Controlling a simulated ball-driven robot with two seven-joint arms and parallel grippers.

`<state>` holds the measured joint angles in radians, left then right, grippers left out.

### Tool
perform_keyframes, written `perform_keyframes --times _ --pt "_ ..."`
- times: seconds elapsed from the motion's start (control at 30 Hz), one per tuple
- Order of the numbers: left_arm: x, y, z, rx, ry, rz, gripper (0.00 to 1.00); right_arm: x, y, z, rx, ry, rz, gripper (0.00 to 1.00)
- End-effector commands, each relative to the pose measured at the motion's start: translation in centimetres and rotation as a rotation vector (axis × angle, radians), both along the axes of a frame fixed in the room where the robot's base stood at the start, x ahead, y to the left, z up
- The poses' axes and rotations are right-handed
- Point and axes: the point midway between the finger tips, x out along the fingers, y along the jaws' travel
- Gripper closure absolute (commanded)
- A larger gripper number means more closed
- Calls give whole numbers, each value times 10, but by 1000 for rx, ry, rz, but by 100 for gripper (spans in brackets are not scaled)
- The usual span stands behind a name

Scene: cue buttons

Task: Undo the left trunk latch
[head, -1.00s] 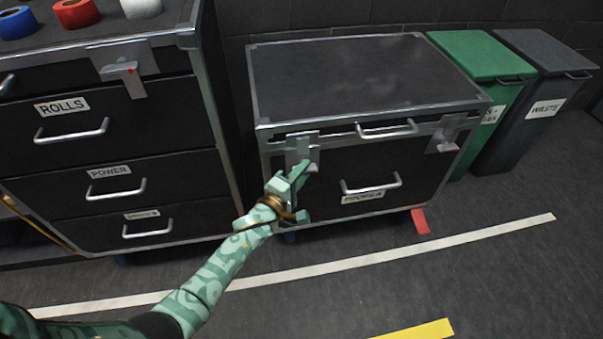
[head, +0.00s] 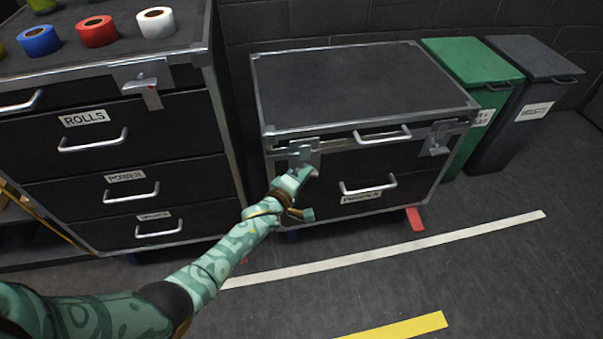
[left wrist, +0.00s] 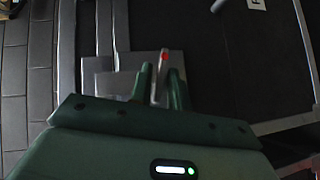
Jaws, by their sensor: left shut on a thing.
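The black trunk (head: 360,90) with metal edges stands in the middle of the head view with its lid down. Its left latch (head: 303,152) is a grey metal plate on the front left; in the left wrist view the latch plate (left wrist: 105,80) has a narrow lever (left wrist: 158,85) with a red mark. My left gripper (head: 308,172) is at this latch, and in the left wrist view its two green fingers (left wrist: 158,88) are shut on the lever. The right latch (head: 438,140) sits on the trunk's front right. My right gripper is not in view.
A black drawer cabinet (head: 110,165) with tape rolls on top stands close to the left of the trunk. A green bin (head: 472,62) and a dark waste bin (head: 530,75) stand to its right. The floor in front is clear, with white and yellow lines.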

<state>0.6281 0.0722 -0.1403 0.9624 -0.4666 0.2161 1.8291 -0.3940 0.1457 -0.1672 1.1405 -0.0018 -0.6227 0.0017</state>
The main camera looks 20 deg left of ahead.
Motion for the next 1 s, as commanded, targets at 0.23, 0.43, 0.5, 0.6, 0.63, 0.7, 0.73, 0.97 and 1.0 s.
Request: perform_keyframes --times 0.23,0.43,0.5,0.6,0.63,0.7,0.73,0.97,1.0 --pt "1 -1 8 138 91 -1 100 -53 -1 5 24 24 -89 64" --pt "1 -2 9 288 196 -1 100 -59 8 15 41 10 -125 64" --pt "1 -3 8 341 234 -1 100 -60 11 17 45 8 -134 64" --pt "1 -4 7 417 289 -1 100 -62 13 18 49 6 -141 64" --pt "1 -4 6 440 304 -1 100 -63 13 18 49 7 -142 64" --pt "1 -5 5 494 343 -1 100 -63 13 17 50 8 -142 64" --pt "1 -5 4 518 360 -1 100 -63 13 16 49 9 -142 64" --pt "2 -7 1 700 483 -3 100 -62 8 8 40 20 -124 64" --pt "2 -8 1 732 505 -4 100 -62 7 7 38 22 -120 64"
